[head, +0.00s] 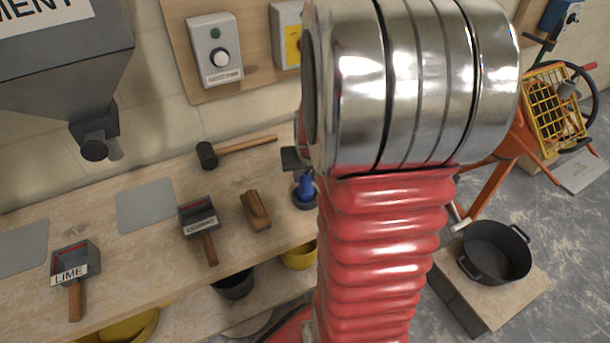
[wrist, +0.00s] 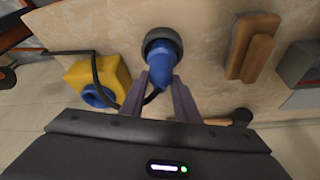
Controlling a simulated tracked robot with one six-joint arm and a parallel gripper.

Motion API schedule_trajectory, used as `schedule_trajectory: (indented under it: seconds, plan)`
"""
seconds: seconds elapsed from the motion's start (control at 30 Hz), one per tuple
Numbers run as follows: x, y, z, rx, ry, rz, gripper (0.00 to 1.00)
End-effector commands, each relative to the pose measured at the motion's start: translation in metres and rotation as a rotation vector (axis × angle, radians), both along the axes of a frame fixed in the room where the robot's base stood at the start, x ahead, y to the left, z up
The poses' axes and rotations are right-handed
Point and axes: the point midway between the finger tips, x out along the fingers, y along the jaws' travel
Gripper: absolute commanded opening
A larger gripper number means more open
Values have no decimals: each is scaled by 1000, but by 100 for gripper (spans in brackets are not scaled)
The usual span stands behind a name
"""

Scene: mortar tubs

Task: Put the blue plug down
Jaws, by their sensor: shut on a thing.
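The blue plug (wrist: 162,62) is between the fingertips of my gripper (wrist: 161,84) in the wrist view, and the fingers are shut on it. A dark round ring or base (wrist: 157,36) is at the plug's far end; I cannot tell whether it is part of the plug or a separate thing on the bench. In the head view the blue plug (head: 305,185) shows beside my red arm sleeve, above a dark round base (head: 304,203) near the bench's front edge. My arm hides most of my gripper there. A black cable (wrist: 92,62) runs near the plug.
A yellow box (wrist: 97,76) with a blue socket is left in the wrist view. On the bench (head: 150,250) lie a wooden float (head: 256,210), a mallet (head: 208,155), the cement scoop (head: 200,217) and the lime scoop (head: 76,263). A black tub (head: 494,252) stands right.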

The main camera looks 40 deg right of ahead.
Motion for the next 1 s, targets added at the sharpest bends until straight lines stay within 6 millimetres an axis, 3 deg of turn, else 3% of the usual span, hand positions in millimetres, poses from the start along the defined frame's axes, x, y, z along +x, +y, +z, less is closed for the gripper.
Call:
schedule_trajectory:
  seconds: [0.37,0.4,0.63,1.0]
  plan:
    - [0,0,-3,0,-1,-1,0]
    - [0,0,-3,0,-1,-1,31]
    - [0,0,-3,0,-1,-1,47]
    - [0,0,1,0,-2,-2,47]
